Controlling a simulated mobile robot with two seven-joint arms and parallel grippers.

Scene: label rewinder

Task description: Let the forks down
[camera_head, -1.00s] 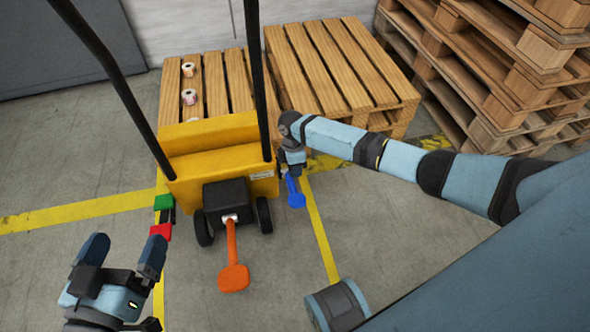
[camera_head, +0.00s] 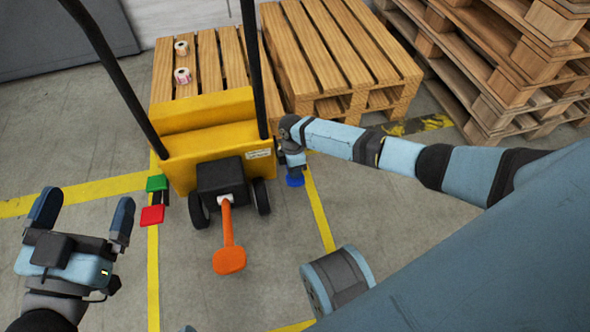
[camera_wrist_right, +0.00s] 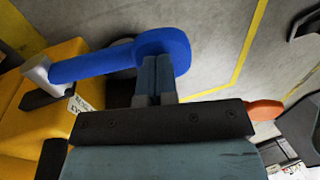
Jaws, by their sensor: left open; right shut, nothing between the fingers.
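A yellow lift truck (camera_head: 205,140) with two black mast posts stands in front of the pallets. A blue lever (camera_head: 295,181) is at its right side. An orange lever (camera_head: 230,258) sticks out from the black housing. My right gripper (camera_head: 293,168) is shut at the blue lever, with nothing between its fingers. In the right wrist view, its closed fingertips (camera_wrist_right: 157,75) are against or just in front of the blue lever's wide end (camera_wrist_right: 165,45); contact is unclear. My left gripper (camera_head: 82,215) is open and empty, left of the truck. The forks are hidden.
A green pedal (camera_head: 156,183) and a red pedal (camera_head: 152,215) sit at the truck's left. A wooden pallet (camera_head: 207,65) with label rolls (camera_head: 182,76) stands behind, another pallet (camera_head: 335,50) beside it. Stacked pallets (camera_head: 490,60) fill the upper right. Floor in front is open.

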